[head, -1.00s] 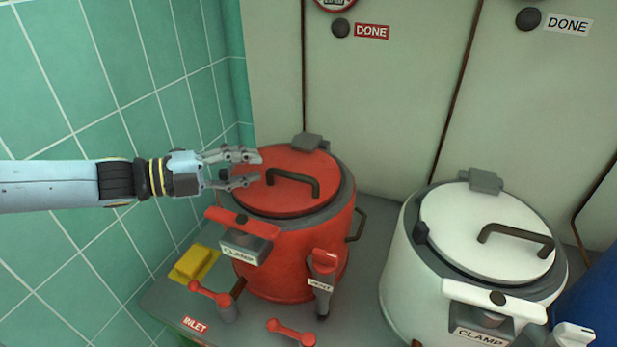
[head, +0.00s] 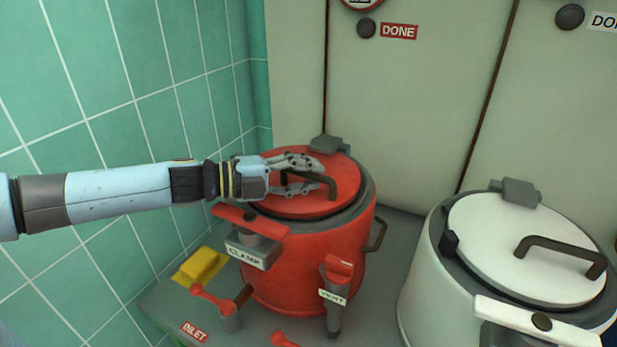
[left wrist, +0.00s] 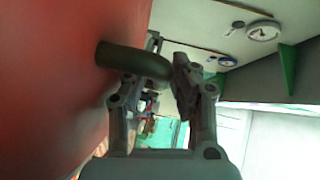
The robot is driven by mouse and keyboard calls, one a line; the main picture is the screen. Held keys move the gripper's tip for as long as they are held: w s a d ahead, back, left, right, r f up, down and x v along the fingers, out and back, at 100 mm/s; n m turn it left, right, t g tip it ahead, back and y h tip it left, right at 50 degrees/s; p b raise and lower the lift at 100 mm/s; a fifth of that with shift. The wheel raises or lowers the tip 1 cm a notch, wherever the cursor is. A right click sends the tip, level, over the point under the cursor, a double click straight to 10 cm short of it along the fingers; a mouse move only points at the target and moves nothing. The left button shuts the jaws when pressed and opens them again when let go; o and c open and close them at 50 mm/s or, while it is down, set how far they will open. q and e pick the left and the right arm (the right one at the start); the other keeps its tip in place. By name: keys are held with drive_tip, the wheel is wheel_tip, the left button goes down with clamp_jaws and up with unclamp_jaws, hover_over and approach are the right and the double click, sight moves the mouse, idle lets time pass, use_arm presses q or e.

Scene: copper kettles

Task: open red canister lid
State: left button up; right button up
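The red canister (head: 310,255) stands on the grey bench at the left. Its round red lid (head: 283,204) lies closed on top, with a dark bar handle (head: 333,187) and a grey hinge block at the back. My left gripper (head: 319,176) reaches in from the left over the lid, its fingers apart on either side of the handle. The left wrist view shows the dark handle (left wrist: 130,59) between the two fingers (left wrist: 157,85); the right finger looks close to it, but I cannot tell whether it touches. My right gripper is out of view.
A red-handled clamp (head: 250,238) and a vent lever (head: 336,290) are on the canister's front. A white canister (head: 430,280) stands to the right. A tiled wall (head: 100,110) closes off the left.

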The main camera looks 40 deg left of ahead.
use_arm(q)
drive_tip(key=shift+w+d, duration=0.1)
drive_tip(key=shift+w, duration=0.1)
drive_tip(key=shift+c, duration=0.2)
drive_tip(key=c, duration=0.5)
drive_tip(key=shift+f, duration=0.1)
clamp_jaws()
